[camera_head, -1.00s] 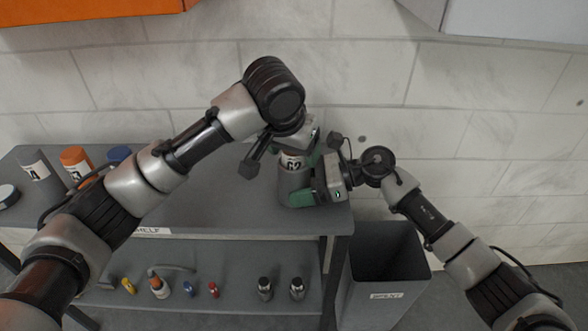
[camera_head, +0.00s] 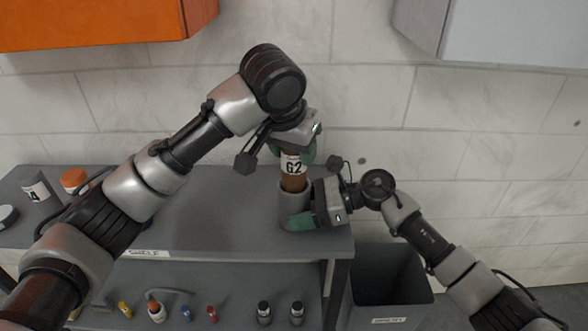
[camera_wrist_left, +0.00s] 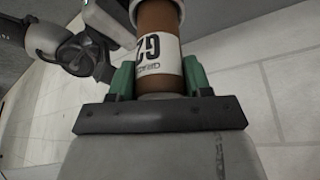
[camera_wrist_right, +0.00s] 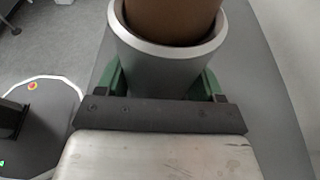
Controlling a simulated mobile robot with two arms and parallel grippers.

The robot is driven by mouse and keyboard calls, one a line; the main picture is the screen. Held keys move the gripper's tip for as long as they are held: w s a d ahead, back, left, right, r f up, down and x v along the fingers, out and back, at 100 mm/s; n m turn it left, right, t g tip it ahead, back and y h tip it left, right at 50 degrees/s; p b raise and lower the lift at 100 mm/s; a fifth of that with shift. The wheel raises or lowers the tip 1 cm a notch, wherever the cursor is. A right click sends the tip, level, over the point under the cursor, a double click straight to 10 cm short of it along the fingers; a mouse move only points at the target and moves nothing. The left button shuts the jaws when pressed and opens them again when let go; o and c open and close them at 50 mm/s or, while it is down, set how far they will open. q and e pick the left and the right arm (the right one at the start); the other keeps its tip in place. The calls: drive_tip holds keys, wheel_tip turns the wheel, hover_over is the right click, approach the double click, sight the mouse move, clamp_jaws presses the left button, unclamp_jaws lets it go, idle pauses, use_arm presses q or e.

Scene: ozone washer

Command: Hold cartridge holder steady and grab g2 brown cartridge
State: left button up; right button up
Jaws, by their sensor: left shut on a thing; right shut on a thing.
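The brown G2 cartridge (camera_head: 293,184) stands upright, its lower end inside the grey cylindrical holder (camera_head: 290,207) on the shelf top. Its white G2 label and brown body show above the holder's rim. My left gripper (camera_head: 306,150) is shut on the cartridge near its top; the left wrist view shows green fingers on both sides of the cartridge (camera_wrist_left: 158,18). My right gripper (camera_head: 300,219) is shut around the holder low on its side; the right wrist view shows the holder (camera_wrist_right: 165,62) between the green fingers, with the cartridge (camera_wrist_right: 172,15) inside its rim.
The shelf top (camera_head: 215,215) is bare left of the holder. An A-labelled container (camera_head: 36,192) and an orange-topped one (camera_head: 74,180) stand at far left. Small bottles (camera_head: 264,312) line the lower shelf. A dark bin (camera_head: 395,275) stands at right.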

use_arm(q)
wheel_tip(320, 180, up, 13)
drive_tip(key=shift+f, duration=0.15)
use_arm(e)
drive_tip(key=o, duration=0.8)
drive_tip(key=shift+d, duration=0.1)
